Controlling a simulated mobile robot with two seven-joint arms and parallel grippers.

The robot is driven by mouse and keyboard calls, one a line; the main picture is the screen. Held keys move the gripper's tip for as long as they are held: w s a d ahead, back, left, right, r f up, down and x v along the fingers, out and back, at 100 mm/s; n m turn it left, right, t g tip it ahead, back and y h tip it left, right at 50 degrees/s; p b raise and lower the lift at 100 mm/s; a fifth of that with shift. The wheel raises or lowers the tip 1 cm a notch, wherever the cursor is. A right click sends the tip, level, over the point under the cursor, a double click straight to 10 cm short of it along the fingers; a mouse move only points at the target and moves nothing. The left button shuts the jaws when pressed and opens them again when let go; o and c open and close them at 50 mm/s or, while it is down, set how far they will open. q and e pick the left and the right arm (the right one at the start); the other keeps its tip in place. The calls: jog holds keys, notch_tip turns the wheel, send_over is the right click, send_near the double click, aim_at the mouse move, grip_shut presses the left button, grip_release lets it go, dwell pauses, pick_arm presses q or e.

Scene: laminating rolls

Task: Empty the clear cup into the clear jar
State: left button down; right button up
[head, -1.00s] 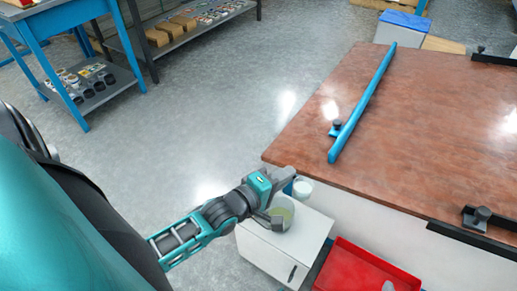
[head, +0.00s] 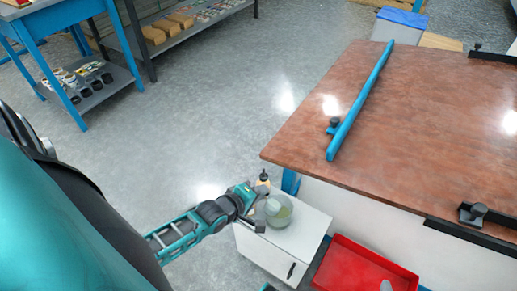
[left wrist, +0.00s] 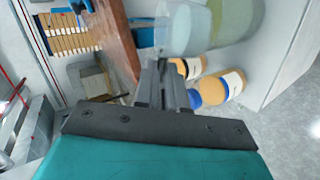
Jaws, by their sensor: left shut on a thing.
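The clear jar (head: 283,211) stands on the white cabinet, with a pale yellow-green tint in it; it also shows in the left wrist view (left wrist: 245,28). My left gripper (head: 258,215) is at the jar's left side. In the left wrist view my left gripper (left wrist: 168,78) is shut on the clear cup (left wrist: 183,28), whose wall looks pale and see-through. The cup is close to the jar and overlaps it in that view. In the head view cup and jar blend together, so the cup's tilt and contents are unclear.
Labelled bottles (left wrist: 226,88) are near the fingers in the wrist view. The brown table (head: 410,140) rises beside the cabinet (head: 300,236). A red bin (head: 345,262) lies right of it.

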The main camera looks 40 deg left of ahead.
pick_arm(q)
jog(key=g+p, duration=0.1)
jog(key=g, duration=0.1)
jog(key=w+g+y+p, duration=0.1)
jog(key=g, duration=0.2)
jog(key=w+g+y+p, duration=0.1)
jog(key=g+p, duration=0.1)
jog(key=shift+d+r+m+g, duration=0.25)
jog(key=shift+r+m+g, duration=0.05)
jog(key=shift+r+m, duration=0.1)
jog(key=shift+w+d+r+g+p, duration=0.15)
jog(key=shift+r+g+p, duration=0.1)
jog(key=shift+g+p, duration=0.4)
jog(key=g+y+b, duration=0.1)
jog(key=w+g+b, duration=0.1)
jog(key=g, duration=0.1)
jog(key=w+g+y+b, duration=0.1)
jog(key=g, duration=0.1)
jog(key=shift+d+m+g+y, duration=0.25)
jog(key=shift+d+m+y, duration=0.05)
jog(key=shift+d+m, duration=0.1)
pick_arm(e)
notch_tip(320, 180, up, 3)
jog(key=shift+a+r, duration=0.1)
jog(key=shift+r, duration=0.05)
jog(key=shift+w+r, duration=0.15)
jog(key=shift+w, duration=0.05)
